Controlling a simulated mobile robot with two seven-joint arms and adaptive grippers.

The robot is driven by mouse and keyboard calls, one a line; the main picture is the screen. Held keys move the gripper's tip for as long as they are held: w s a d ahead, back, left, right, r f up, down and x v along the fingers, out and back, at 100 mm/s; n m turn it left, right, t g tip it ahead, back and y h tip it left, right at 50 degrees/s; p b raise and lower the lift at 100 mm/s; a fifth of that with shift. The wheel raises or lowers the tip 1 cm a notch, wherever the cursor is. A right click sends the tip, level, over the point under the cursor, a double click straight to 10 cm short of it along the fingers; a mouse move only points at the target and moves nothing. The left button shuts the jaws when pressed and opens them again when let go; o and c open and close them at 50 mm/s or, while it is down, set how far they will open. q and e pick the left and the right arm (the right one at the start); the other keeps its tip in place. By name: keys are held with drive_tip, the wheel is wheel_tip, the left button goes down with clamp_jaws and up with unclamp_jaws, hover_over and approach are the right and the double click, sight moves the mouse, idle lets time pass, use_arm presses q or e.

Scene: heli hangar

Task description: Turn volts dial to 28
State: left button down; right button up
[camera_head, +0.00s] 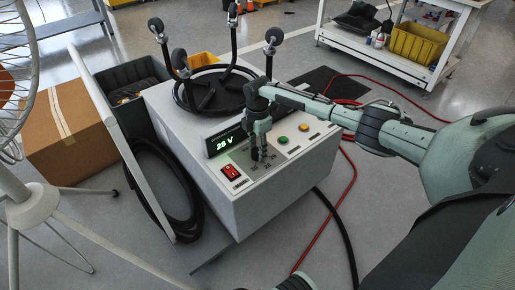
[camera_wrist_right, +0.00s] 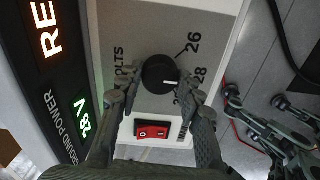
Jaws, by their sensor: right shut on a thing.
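The volts dial (camera_wrist_right: 160,74) is a round black knob with a white mark on the grey top panel of the ground power unit (camera_head: 270,200). Its mark points right, towards the printed 28 (camera_wrist_right: 201,75); the 26 (camera_wrist_right: 193,42) is above it, and a lower label is partly hidden by a finger. The green display reads 28 V (camera_head: 225,143). My right gripper (camera_head: 262,155) points down and is shut on the dial, a finger on each side. My left gripper (camera_wrist_right: 258,105) shows in the wrist view, low over the floor, its fingers apart and empty.
A red rocker switch (camera_head: 231,172) is beside the dial. Green (camera_head: 283,140) and yellow (camera_head: 303,127) buttons are to the right. A black wheeled frame (camera_head: 212,90) lies on the unit's rear. A cardboard box (camera_head: 70,130) and fan (camera_head: 25,205) stand left; red cable (camera_head: 345,190) crosses the floor.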

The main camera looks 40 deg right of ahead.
sight(257, 151)
idle(0.3)
drive_tip(key=o, duration=1.2)
drive_tip(key=shift+c, duration=0.2)
wheel_tip(257, 151, up, 12)
